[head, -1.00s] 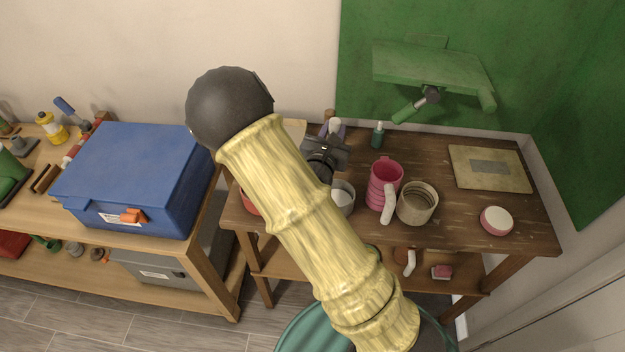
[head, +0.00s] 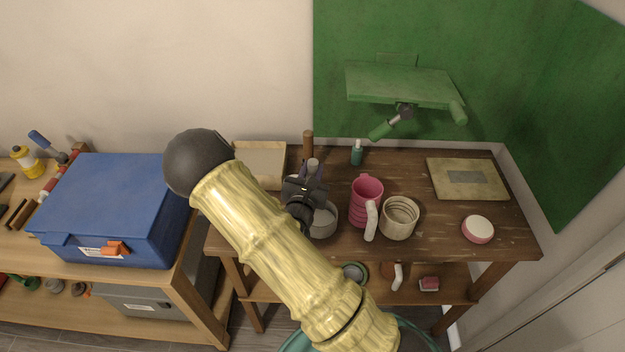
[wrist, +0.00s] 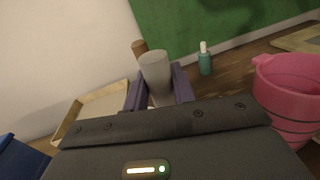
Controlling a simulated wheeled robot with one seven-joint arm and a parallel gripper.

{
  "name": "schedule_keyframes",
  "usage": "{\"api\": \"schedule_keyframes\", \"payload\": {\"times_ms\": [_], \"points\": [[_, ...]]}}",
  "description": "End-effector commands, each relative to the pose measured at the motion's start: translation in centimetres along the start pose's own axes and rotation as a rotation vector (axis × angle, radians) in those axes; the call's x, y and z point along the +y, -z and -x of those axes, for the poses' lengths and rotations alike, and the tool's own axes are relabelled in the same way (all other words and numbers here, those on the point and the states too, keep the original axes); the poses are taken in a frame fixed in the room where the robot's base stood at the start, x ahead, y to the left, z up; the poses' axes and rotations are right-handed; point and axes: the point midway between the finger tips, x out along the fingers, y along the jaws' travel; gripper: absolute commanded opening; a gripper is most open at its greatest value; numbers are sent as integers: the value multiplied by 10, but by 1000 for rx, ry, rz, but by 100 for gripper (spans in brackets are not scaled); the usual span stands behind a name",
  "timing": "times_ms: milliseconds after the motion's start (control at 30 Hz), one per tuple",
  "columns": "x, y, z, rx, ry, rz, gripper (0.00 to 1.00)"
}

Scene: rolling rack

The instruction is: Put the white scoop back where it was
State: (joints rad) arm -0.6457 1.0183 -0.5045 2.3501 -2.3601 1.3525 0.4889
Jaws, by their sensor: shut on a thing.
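My gripper (head: 312,174) is above the wooden table at the back left, with its dark fingers closed on a pale grey-white piece (head: 313,164), which looks like the white scoop. In the wrist view the piece (wrist: 155,72) stands up between the two purplish fingers (wrist: 158,90); its lower part is hidden by the gripper body. A grey pot (head: 324,221) sits on the table just below and in front of my gripper, partly hidden by my arm. I cannot tell whether the scoop touches anything below.
A brown cylinder (head: 308,144) stands behind the scoop. A beige tray (head: 262,184) lies to the left, a teal bottle (head: 357,154) at the back. A pink mug (head: 366,192), a beige jar (head: 399,222) and a pink-white round (head: 478,229) stand right.

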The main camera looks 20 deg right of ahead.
Motion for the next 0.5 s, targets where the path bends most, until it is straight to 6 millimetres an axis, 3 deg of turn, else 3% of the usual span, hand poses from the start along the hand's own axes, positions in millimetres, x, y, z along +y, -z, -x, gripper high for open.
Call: {"api": "schedule_keyframes", "payload": {"times_ms": [233,500], "points": [[-3,30,-1,2,1,3,1],[-2,36,0,-1,-1,-1,1]]}}
